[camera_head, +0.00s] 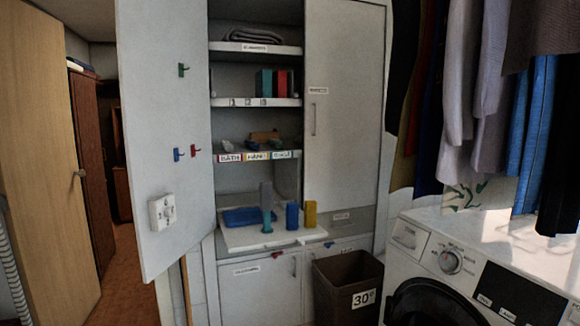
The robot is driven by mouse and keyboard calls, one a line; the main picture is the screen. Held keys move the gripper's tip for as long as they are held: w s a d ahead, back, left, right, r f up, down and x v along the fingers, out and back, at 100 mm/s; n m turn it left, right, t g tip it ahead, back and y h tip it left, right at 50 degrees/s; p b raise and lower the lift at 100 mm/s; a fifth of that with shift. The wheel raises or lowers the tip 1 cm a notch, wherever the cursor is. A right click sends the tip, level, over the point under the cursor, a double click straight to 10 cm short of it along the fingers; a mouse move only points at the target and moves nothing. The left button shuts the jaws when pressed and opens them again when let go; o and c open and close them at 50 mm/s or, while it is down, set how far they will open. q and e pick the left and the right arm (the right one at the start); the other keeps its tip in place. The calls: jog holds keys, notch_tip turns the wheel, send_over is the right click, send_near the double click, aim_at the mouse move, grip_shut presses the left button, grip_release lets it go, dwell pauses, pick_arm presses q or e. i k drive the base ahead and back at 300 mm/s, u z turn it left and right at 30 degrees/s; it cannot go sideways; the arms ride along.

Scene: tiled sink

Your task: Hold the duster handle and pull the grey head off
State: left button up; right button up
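What looks like the duster stands upright on a white pull-out board (245,240) in the cupboard. Its grey head (265,195) is on top and its short teal handle (267,226) is below, with the two touching. The duster is small in the view, so the joint between head and handle is not clear. Neither of my grippers is in view.
A blue tray (240,217) lies behind the duster to the left. A blue block (292,216) and a yellow block (310,213) stand to its right. The open cupboard door (165,110) is at left; a brown bin (347,285) and washing machine (470,260) are at right.

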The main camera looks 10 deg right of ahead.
aim_at(266, 190)
jog(key=z, duration=0.75)
jog(key=i, duration=1.1)
jog(key=z, duration=0.4)
